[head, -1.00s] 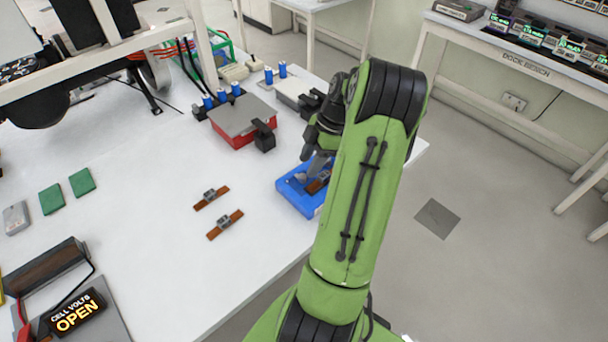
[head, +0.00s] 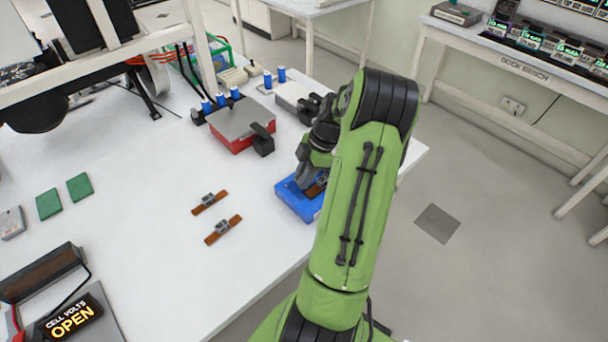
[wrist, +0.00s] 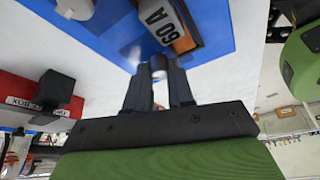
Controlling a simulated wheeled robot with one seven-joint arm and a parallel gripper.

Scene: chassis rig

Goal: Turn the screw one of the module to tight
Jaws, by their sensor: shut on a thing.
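The blue module (head: 297,205) lies at the table's right edge in the head view, partly hidden by my arm. Its blue top also shows in the wrist view (wrist: 118,28). A fuse marked 60 A (wrist: 172,24) with an orange-brown end lies on it. My gripper (head: 304,184) is low over the module. In the wrist view my gripper (wrist: 158,72) is shut on a small grey round piece, which looks like screw one (wrist: 159,62), beside the end of the fuse. Its lower part and how tight it sits cannot be made out.
A red box (head: 236,138) with a grey lid and black lever stands behind the module. Two loose fuses (head: 210,203) (head: 223,230) lie left of it. Blue cells (head: 221,99) stand farther back. The table's middle is clear.

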